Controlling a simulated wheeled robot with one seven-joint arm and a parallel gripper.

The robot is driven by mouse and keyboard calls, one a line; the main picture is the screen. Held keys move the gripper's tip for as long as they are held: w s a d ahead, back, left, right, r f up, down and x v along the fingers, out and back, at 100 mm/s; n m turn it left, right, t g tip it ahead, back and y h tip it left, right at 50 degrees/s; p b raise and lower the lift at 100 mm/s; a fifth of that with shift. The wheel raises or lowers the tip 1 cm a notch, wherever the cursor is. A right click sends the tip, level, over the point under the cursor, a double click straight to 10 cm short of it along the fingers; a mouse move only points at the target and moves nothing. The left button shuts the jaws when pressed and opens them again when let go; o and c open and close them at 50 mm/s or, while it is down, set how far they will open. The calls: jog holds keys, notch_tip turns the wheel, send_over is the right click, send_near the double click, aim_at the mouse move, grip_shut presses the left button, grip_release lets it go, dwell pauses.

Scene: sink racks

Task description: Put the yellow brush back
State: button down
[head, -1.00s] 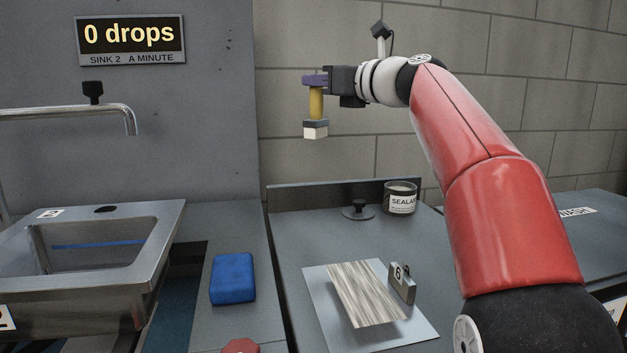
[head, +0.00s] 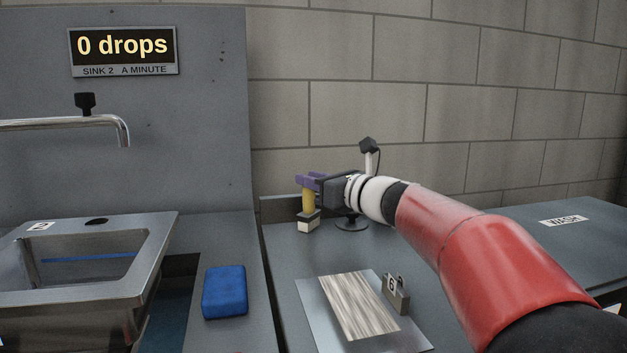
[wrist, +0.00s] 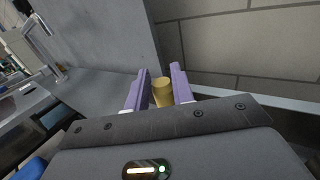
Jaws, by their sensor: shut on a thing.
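The yellow brush (head: 308,202) has a yellow handle, a dark collar and a pale bristle block at its lower end. My gripper (head: 308,182) is shut on the upper part of the handle with its purple fingers and holds the brush upright, bristles down. The brush is low over the back left of the grey counter; I cannot tell whether the bristles touch it. In the wrist view the yellow handle top (wrist: 162,88) sits between the purple fingers (wrist: 160,92).
A black knobbed disc (head: 351,222) stands just right of the brush. A blue sponge (head: 225,291) and the sink (head: 150,262) are left. The tin is hidden behind my arm.

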jog(key=shift+f, duration=0.2)
jog(key=c, duration=1.2)
grip_release()
jog(key=shift+r, duration=0.2)
jog(key=b+v, duration=0.1)
jog(key=v, duration=1.1)
jog(key=shift+d, duration=0.1)
